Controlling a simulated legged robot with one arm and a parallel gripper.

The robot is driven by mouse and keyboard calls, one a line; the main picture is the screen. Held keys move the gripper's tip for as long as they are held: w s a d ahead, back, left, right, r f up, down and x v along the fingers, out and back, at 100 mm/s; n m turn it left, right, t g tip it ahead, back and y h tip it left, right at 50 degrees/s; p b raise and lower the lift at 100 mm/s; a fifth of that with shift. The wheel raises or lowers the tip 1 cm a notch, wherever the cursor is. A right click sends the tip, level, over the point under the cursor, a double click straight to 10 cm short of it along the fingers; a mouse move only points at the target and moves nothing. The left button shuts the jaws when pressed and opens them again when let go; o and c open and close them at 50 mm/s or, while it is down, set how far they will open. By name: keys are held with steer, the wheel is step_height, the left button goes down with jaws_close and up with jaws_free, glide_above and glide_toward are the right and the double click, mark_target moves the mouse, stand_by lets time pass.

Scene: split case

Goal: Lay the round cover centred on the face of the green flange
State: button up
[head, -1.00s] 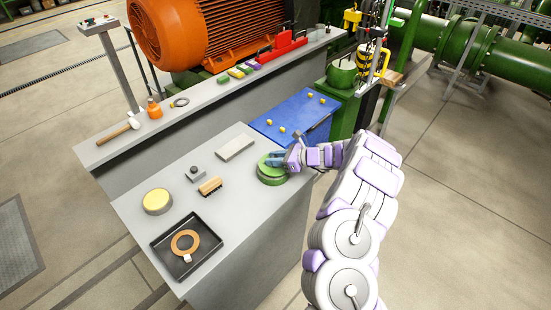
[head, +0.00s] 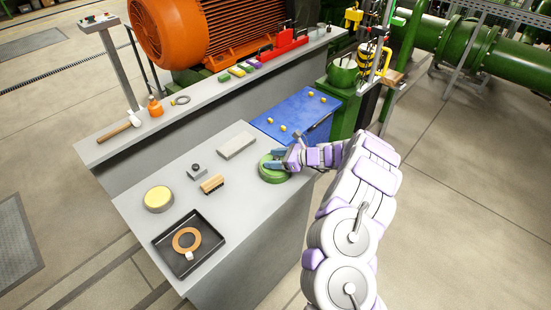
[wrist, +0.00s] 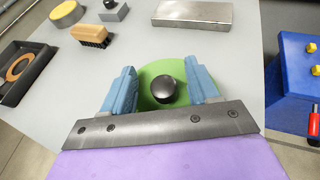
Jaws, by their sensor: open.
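A round green piece (head: 272,173) sits at the right edge of the grey bench, the place of the green flange. In the wrist view its green face (wrist: 150,73) carries a round black knob (wrist: 165,90). I cannot tell whether cover and flange are two separate green parts here, or whether they are centred; my gripper hides part of the edge. My gripper (head: 277,159) is over this piece. In the wrist view its blue fingers (wrist: 163,82) are open, one on each side of the knob, with gaps to it.
On the bench are a grey bar (head: 236,146), a brush (head: 212,184), a small knobbed block (head: 197,172), a yellow-topped round tin (head: 158,198) and a black tray (head: 214,242) with a copper-coloured ring (head: 178,236). A blue case (head: 300,108) stands just behind.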

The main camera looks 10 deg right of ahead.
steer(key=p+v, duration=0.4)
steer(key=v, duration=1.3)
steer(key=shift+d, duration=0.25)
steer(key=s+a+r+n+g, duration=0.3)
steer(key=s+a+r+n, duration=0.2)
steer(key=a+r, duration=0.3)
steer(key=s+a+r+n+g, duration=0.45)
steer(key=a+r+n, duration=0.2)
steer(key=a, duration=0.45)
steer(key=s+a+r+n+g+h, duration=0.1)
steer(key=s+a+r+n, duration=0.15)
steer(key=s, duration=0.35)
steer(key=s+a+r+n+g+h, duration=0.1)
steer(key=s+a+n+h, duration=0.15)
steer(key=s, duration=0.35)
steer(key=s+d+n+h, duration=0.4)
steer(key=s+d, duration=0.1)
steer(key=s, duration=0.6)
steer(key=s+d+n+h, duration=0.4)
steer(key=s+d, duration=0.1)
steer(key=s, duration=0.7)
steer(key=shift+d+f, duration=0.15)
steer(key=shift+f, duration=0.15)
